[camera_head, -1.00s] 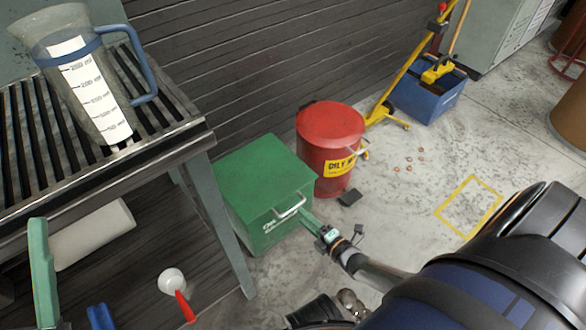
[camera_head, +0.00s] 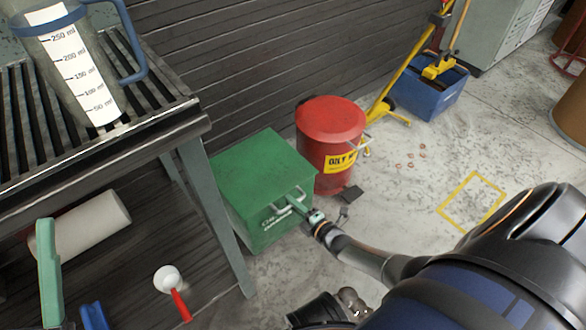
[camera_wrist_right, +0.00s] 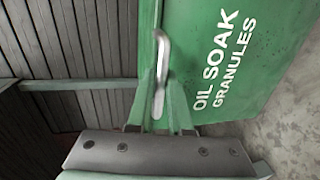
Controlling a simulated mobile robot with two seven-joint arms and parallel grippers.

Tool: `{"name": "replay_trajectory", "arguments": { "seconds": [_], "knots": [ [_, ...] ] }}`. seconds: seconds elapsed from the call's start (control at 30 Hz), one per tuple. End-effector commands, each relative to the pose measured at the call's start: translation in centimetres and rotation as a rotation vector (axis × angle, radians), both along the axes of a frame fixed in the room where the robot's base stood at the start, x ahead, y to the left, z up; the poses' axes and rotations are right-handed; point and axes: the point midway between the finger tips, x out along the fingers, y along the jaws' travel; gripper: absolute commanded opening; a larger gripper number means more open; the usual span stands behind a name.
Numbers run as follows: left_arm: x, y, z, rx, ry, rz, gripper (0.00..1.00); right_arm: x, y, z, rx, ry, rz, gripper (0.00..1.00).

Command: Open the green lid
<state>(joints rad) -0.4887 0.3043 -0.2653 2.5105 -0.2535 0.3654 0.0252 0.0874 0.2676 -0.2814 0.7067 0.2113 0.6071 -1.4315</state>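A green box (camera_head: 262,165) with a flat green lid stands on the floor beside the bench. Its silver handle (camera_wrist_right: 162,60) is on the front face, near white lettering reading "OIL SOAK GRANULES". My right gripper (camera_head: 296,202) is at the handle, with its green fingers (camera_wrist_right: 160,95) on either side of the bar in the right wrist view. Whether they press on it cannot be told. The lid is down.
A red bin (camera_head: 330,130) stands close behind the box. The metal bench (camera_head: 170,125) with a measuring jug (camera_head: 75,65) is at the left. The floor at right is mostly free.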

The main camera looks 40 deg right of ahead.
Motion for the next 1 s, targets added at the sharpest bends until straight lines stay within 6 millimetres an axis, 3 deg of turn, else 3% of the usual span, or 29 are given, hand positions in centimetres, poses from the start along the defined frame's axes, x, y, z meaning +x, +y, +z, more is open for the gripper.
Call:
{"name": "replay_trajectory", "arguments": {
  "seconds": [0.13,1.0],
  "knots": [
    [0.01,0.0,-0.01,-0.001,0.0,0.0,0.5,-0.02,0.01,-0.01,0.0,0.0,0.0,0.0],
    [0.03,0.04,-0.03,0.0,0.001,0.001,0.5,-0.04,0.04,-0.03,0.0,0.0,0.0,0.0]
  ]
}}
